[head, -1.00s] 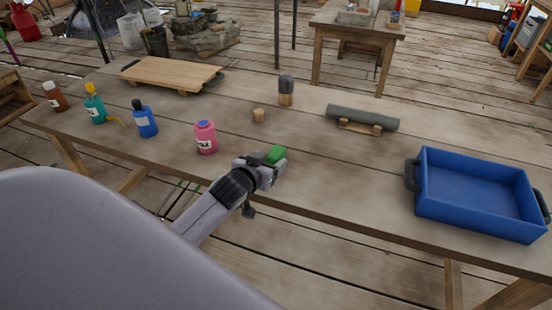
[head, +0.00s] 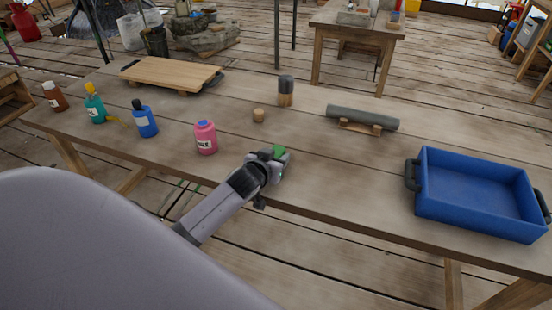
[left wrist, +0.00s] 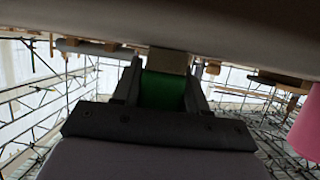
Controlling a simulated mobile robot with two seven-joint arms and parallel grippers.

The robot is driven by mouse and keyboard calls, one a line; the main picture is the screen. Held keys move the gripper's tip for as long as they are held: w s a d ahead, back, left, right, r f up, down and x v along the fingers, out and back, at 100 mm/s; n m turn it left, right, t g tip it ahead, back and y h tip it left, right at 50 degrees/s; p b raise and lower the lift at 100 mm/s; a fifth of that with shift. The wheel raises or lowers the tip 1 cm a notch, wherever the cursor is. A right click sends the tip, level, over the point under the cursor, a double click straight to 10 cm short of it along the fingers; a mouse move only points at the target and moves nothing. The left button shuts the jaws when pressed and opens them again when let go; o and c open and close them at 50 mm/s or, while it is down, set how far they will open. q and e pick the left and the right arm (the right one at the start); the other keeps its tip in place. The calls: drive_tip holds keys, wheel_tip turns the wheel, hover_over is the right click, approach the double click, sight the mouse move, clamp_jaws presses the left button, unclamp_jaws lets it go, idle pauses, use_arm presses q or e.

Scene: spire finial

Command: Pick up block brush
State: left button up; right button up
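The block brush is a small block with a green body (head: 279,152) near the front edge of the table. In the left wrist view its green body (left wrist: 162,90) sits between the two fingers, with a tan part (left wrist: 169,61) beyond it against the tabletop. My left gripper (head: 276,161) is at the brush, with one finger on each side and partly hiding it. The fingers look very close to the green sides; whether they press on it I cannot tell. My right gripper is not in view.
A pink bottle (head: 205,138) stands left of the gripper; it also shows in the left wrist view (left wrist: 308,128). A blue tray (head: 472,216) is at right. Table between is clear.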

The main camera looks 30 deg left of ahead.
use_arm(q)
drive_tip(key=shift+c, duration=1.1)
